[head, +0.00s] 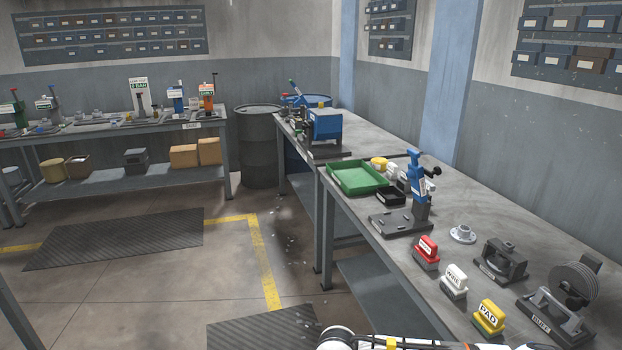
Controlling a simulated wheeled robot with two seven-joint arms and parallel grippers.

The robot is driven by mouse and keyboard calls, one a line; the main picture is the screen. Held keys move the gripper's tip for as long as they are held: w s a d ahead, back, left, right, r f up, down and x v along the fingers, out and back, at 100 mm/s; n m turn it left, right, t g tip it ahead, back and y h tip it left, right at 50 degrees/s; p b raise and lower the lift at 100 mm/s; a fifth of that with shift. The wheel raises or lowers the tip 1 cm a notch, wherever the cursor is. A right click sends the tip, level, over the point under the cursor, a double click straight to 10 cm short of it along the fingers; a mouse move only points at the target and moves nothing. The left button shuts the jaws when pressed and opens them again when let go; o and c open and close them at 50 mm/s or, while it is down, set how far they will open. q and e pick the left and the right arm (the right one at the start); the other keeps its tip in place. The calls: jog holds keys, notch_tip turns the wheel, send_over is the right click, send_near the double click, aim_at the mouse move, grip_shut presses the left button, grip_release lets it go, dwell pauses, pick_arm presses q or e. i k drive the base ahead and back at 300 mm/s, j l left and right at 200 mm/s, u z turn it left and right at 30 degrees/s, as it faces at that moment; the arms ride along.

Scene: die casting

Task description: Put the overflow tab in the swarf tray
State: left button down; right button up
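I cannot make out an overflow tab for certain in the head view. No label naming the swarf tray is readable. A green open tray (357,178) lies on the right-hand bench and looks empty. A small black tray (389,197) sits just in front of it to the right. A pale round flanged casting (463,234) rests on the bench, apart from the fixtures. Neither gripper shows. Only a piece of my white arm is visible at the bottom edge, in front of the bench's near end.
The blue hand press (418,188) stands beside the black tray. Red (426,250), white (454,279) and yellow (488,316) labelled blocks line the bench's front edge. A dark fixture (501,261) and a wheel tool (572,285) stand to the right. The floor left of the bench is open.

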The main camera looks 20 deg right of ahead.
aim_at(393, 197)
jog(key=i+z, duration=0.25)
jog(key=i, duration=0.25)
jog(key=i+j+z, duration=0.25)
jog(key=i, duration=0.25)
jog(key=i+j+z, duration=0.1)
jog(key=i+z, duration=0.15)
jog(key=i, duration=0.2)
jog(key=i+j+z, duration=0.25)
jog(key=i, duration=0.2)
